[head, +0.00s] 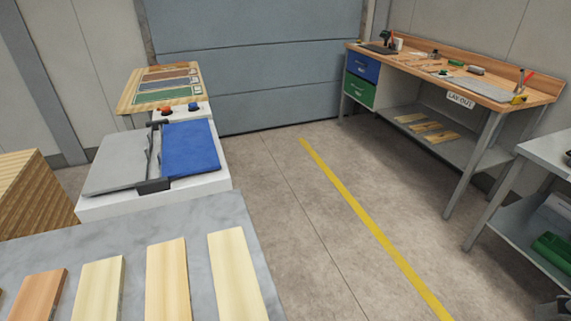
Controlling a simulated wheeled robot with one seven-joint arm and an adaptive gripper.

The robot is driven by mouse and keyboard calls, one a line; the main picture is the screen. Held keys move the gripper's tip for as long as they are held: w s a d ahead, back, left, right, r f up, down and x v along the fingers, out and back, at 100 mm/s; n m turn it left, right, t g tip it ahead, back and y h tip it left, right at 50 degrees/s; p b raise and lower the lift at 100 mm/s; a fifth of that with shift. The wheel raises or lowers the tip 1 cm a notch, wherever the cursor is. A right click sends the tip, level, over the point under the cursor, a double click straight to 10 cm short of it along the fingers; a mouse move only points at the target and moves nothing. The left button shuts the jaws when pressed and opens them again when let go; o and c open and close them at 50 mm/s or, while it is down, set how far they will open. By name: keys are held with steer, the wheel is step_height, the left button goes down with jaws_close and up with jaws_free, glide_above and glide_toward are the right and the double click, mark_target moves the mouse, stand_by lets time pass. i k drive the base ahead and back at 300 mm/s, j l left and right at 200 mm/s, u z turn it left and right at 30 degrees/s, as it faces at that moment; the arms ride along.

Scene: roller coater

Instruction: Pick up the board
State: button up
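Several wooden boards lie side by side on a grey, mottled table at the lower left of the head view. A pale board (237,275) is the rightmost, near the table's right edge. Left of it are another pale board (167,281), a third pale board (96,290) and a browner board (38,296). A sliver of one more shows at the left edge. The lower ends of the boards run out of the picture. I cannot tell which one the task means. My gripper is not in view.
Beyond the grey table (205,208) stands a white machine (205,186) with grey and blue panels. A wooden block (35,195) is at the left. A workbench (470,85) and a metal table (552,147) stand at the right. The floor with a yellow line (370,222) is clear.

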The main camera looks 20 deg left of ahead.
mark_target(239, 298)
steer(key=j+u, duration=0.1)
steer(key=u, duration=1.25)
steer(key=i+l, duration=0.05)
steer(key=l, duration=0.05)
